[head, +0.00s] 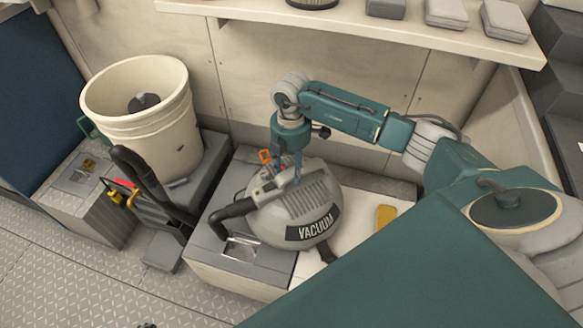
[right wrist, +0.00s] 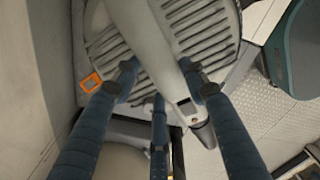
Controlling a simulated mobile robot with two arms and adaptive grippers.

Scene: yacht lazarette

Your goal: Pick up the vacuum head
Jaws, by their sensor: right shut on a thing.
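The vacuum head (head: 318,205) is a round grey dome with ribs, a black "VACUUM" label, a top handle and a black hose stub. It is over the grey and white bench top in the head view; I cannot tell whether it touches the top. My right gripper (head: 287,177) comes down from above and is shut on its handle. In the right wrist view, the blue fingers of the right gripper (right wrist: 160,78) close around the handle of the ribbed vacuum head (right wrist: 213,32). An orange latch shows beside it. My left gripper is not in view.
A cream bucket (head: 138,105) with a dark thing inside stands at the left. A black hose (head: 140,172) and a tool caddy are in front of it. A yellow sponge-like block (head: 386,216) lies right of the vacuum head. A shelf (head: 390,32) runs along the back wall.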

